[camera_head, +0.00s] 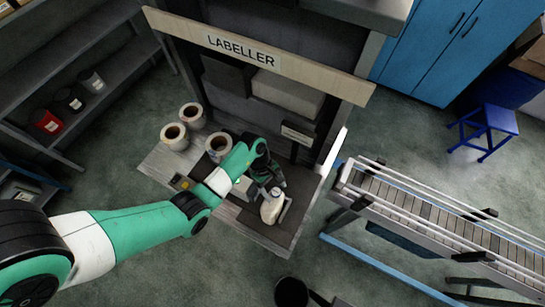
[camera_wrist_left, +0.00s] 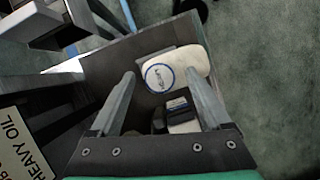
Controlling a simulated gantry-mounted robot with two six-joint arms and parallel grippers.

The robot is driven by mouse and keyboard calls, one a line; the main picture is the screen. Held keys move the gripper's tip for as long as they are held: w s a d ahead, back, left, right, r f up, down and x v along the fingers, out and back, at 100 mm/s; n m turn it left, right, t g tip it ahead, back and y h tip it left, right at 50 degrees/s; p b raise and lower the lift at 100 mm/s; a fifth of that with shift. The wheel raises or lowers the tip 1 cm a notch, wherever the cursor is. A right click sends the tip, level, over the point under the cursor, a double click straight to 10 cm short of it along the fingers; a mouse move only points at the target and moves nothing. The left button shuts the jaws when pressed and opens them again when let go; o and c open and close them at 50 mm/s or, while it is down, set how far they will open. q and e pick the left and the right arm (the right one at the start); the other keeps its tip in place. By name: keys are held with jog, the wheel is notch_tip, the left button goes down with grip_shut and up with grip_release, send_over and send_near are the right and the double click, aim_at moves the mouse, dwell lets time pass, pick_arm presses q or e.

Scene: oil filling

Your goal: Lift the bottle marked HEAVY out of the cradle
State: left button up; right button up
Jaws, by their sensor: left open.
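A white bottle (camera_head: 271,207) sits on the dark plate at the front right of the labeller bench. In the left wrist view the bottle (camera_wrist_left: 192,64) has a blue ring mark near one end; I cannot read the word HEAVY on it. A grey block, perhaps the cradle, shows partly behind it. My left gripper (camera_head: 268,182) is open just behind the bottle, with its arm coming in from the left. In the left wrist view its two fingers (camera_wrist_left: 162,78) point towards the bottle, with no clear grip on it. My right gripper does not show.
The labeller board (camera_head: 300,65) spans above the bench. Several label rolls (camera_head: 191,115) stand at the bench's left. A conveyor (camera_head: 430,215) runs off to the right. A HEAVY OIL sign (camera_wrist_left: 22,145) shows at the lower left of the left wrist view. Shelves (camera_head: 85,70) stand at left.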

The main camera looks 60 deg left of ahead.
pick_arm(q)
jog(key=shift+d+f, duration=0.1)
jog(key=shift+f, duration=0.15)
jog(key=shift+c, duration=0.2)
grip_shut()
jog(key=shift+r, duration=0.1)
dwell(1.0)
